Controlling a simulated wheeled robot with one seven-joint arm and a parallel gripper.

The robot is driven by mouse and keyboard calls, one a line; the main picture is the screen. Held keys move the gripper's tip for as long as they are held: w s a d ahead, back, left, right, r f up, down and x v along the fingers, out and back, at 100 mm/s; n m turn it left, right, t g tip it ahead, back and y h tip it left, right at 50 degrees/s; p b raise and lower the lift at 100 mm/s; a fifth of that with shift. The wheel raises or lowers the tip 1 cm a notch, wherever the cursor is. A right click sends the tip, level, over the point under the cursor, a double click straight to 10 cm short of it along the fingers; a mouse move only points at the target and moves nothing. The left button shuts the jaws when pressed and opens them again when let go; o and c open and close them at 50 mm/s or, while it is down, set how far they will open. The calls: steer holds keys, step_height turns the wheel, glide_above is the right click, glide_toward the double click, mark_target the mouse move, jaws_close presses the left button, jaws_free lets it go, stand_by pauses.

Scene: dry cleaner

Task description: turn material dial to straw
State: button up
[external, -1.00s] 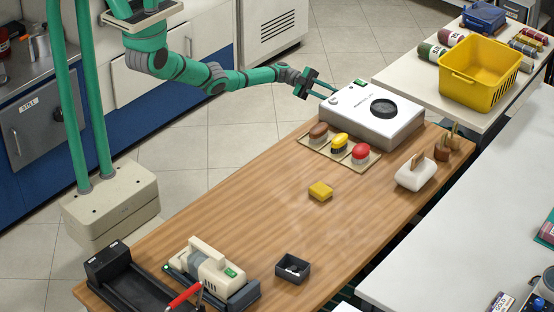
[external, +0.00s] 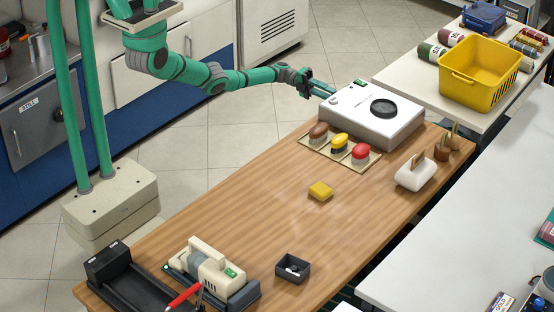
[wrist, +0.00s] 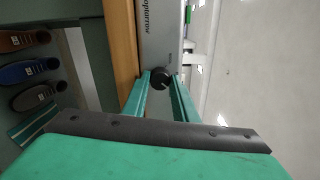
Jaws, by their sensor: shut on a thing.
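The white machine (external: 352,116) with a round black top disc stands at the far end of the wooden table. In the wrist view, a small black dial (wrist: 160,79) sits on the machine's light side panel (wrist: 160,30), which bears partly readable lettering. My gripper (wrist: 161,76) is shut on the dial, one finger on each side of it. In the external view my gripper (external: 328,90) reaches the machine's left side and the dial is hidden. The dial's setting and the material labels are too small to read.
Brown, yellow and red-topped brushes (external: 340,143) lie in a tray in front of the machine. A yellow block (external: 320,191) and a white-handled item (external: 415,173) are on the wooden table (external: 250,190). A yellow basket (external: 480,75) stands behind. Open floor lies left of the table.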

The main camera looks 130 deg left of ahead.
steer(key=shift+m, duration=1.2)
steer(key=shift+f+m, duration=0.1)
steer(key=shift+m, duration=0.2)
steer(key=o, duration=1)
steer(key=shift+o, duration=0.2)
